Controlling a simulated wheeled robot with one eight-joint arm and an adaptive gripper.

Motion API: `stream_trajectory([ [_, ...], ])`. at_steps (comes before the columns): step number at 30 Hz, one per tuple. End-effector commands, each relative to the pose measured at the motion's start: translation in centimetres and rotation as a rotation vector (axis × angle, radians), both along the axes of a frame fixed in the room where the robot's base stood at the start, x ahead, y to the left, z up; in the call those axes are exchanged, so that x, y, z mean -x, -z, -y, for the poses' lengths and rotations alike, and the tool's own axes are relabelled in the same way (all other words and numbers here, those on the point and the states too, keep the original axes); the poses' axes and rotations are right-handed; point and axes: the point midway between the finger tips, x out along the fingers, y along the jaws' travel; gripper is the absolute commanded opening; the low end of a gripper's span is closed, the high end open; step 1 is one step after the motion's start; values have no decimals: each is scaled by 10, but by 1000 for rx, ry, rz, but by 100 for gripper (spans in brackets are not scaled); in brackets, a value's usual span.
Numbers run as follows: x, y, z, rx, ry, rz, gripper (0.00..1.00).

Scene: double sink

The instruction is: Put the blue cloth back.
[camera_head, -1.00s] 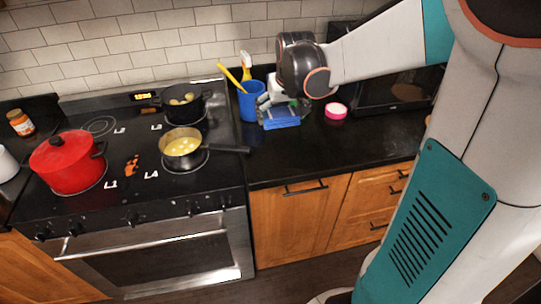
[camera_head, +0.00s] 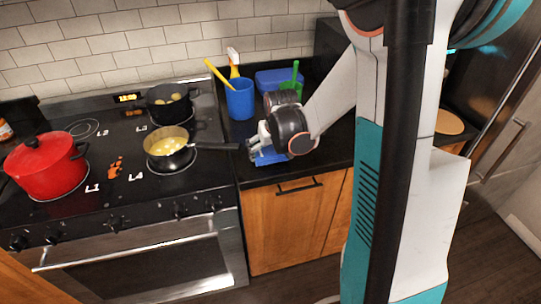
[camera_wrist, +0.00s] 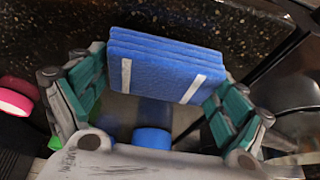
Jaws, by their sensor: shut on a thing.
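The blue cloth (camera_head: 268,156) shows in the head view as a small blue piece under my gripper (camera_head: 257,146), above the black counter right of the stove. In the wrist view the cloth (camera_wrist: 165,63) is a folded stack with two white stripes. My gripper (camera_wrist: 155,95) has its teal-padded fingers shut on it, one at each side. I cannot tell in the head view whether the cloth touches the counter. My wrist hides part of it.
The counter (camera_head: 300,170) holds a blue cup (camera_head: 240,100) with a yellow-handled utensil, a spray bottle (camera_head: 233,62) and a blue container (camera_head: 275,78) near a green-handled object (camera_head: 295,72). A pan handle (camera_head: 215,146) reaches toward my gripper. A red pot (camera_head: 45,168) stands on the stove. A pink object (camera_wrist: 15,100) shows in the wrist view.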

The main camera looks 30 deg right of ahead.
Motion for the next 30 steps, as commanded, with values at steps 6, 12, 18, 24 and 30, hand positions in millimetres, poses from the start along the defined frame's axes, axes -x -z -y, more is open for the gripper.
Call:
stream_trajectory([
  [6,0,12,0,0,0,0,65],
  [12,0,13,0,0,0,0,65],
  [18,0,14,0,0,0,0,100],
  [24,0,14,0,0,0,0,100],
  [30,0,10,0,0,0,0,100],
])
